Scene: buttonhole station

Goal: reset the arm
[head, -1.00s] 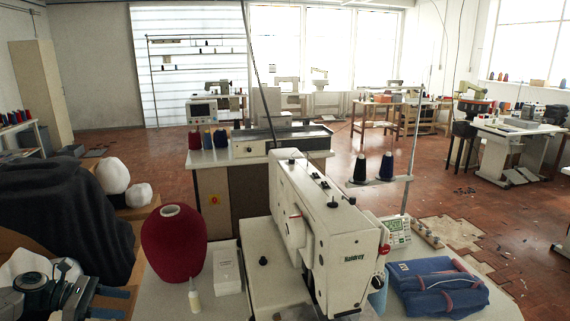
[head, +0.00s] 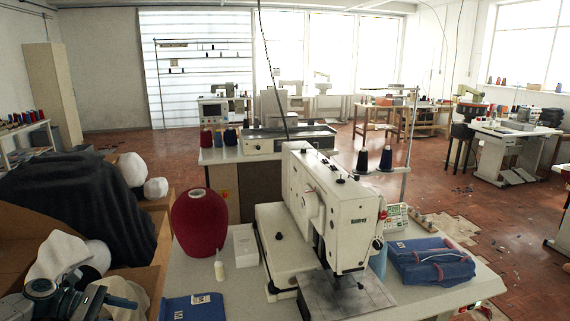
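The end of my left arm, with my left gripper (head: 108,299), shows at the lower left corner, in front of white cloth. A blue-grey bar there points right; I cannot make out both fingertips or whether they hold anything. My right arm and gripper are not in view. A white sewing machine (head: 327,207) stands on the table in the middle, with its metal work plate (head: 345,298) clear of any gripper.
On the table (head: 425,297) are a red thread cone (head: 199,222), a small bottle (head: 220,272), a white box (head: 245,245), a blue folded piece (head: 193,307) at the front and folded blue garments (head: 430,261) at right. A cardboard box (head: 150,275) with white cloth stands left.

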